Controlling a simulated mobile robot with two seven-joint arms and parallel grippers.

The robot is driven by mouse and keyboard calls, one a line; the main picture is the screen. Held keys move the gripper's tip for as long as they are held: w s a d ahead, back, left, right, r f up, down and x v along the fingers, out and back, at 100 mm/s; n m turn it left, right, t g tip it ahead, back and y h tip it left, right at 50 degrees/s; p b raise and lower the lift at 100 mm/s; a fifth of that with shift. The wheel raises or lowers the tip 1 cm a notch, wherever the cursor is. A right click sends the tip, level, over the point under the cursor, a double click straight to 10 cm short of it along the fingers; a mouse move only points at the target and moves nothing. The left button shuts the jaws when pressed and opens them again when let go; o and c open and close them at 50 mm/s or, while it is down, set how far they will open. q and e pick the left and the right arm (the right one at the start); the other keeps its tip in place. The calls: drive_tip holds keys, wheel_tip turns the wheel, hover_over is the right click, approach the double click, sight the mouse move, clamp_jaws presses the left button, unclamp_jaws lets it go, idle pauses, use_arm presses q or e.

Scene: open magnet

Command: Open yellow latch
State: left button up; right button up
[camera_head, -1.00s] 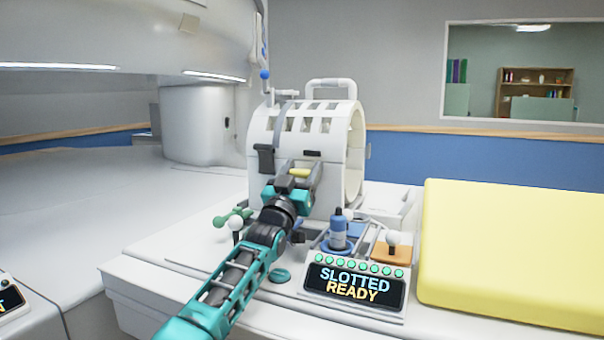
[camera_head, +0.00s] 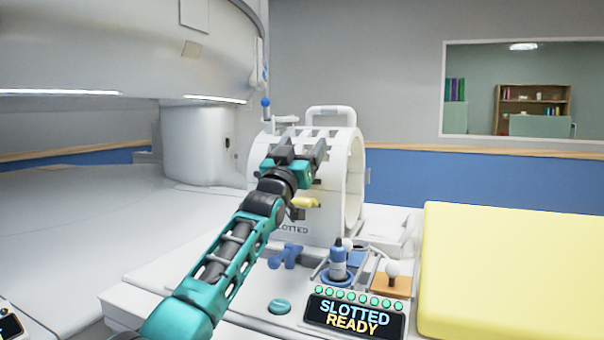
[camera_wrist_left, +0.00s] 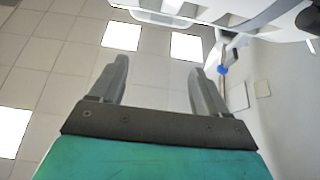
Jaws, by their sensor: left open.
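The yellow latch (camera_head: 305,202) is a short bar on the front of the white slotted cylinder (camera_head: 345,195), above the word "SLOTTED". Its left end is partly hidden by my left arm. My left gripper (camera_head: 303,145) is open in front of the cylinder's upper slots, above the latch and apart from it. In the left wrist view the two fingers (camera_wrist_left: 153,85) are spread with nothing between them. That view looks up at the ceiling, and the latch is not in it. My right gripper is not in view.
A "SLOTTED READY" display (camera_head: 355,315) is in front. A yellow cushion (camera_head: 510,270) fills the right. A big white machine (camera_head: 120,45) overhangs the left.

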use_arm(q)
wheel_tip(320, 180, up, 8)
drive_tip(key=p, duration=0.1)
drive_tip(key=shift+r, duration=0.25)
drive_tip(key=shift+c, duration=0.3)
